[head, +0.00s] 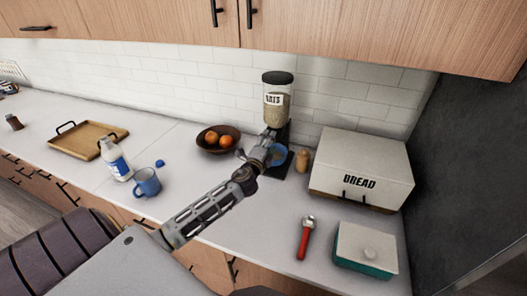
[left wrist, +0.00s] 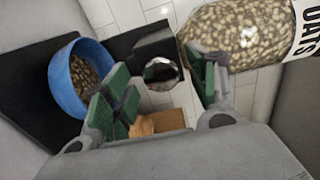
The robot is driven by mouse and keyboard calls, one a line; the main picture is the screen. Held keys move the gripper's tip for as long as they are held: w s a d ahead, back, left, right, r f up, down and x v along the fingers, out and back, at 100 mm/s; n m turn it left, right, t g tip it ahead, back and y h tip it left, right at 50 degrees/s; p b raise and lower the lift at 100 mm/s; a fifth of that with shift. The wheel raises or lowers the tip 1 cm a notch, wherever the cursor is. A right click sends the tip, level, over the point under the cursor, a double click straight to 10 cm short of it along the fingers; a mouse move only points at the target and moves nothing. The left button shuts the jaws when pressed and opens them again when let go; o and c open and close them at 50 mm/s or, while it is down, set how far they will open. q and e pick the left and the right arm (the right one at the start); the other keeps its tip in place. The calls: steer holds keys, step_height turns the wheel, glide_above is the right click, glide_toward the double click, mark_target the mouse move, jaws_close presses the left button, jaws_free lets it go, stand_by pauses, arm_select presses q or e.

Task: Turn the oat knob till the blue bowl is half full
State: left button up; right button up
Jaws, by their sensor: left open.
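The oat dispenser (head: 276,98), a clear jar with a black lid and an oats label, stands on a black base by the wall. Its jar also shows in the left wrist view (left wrist: 240,35). The silver round knob (left wrist: 161,71) lies between my left gripper's green finger pads (left wrist: 165,92), which are apart and not closed on it. The blue bowl (head: 279,154) sits on the dispenser base, partly hidden by my left gripper (head: 263,149) in the head view. In the left wrist view the bowl (left wrist: 66,93) holds some oats (left wrist: 84,78); the exact level is hard to tell. My right gripper is out of view.
A fruit bowl (head: 210,143) is left of the dispenser. A small tan jar (head: 302,160) and the bread box (head: 362,165) are to the right.

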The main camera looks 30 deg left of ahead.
arm_select(q)
steer(key=shift+s, duration=0.15)
steer(key=v, duration=1.1)
steer(key=shift+s+d, duration=0.2)
steer(key=shift+s, duration=0.05)
stand_by(0.3)
stand_by(0.6)
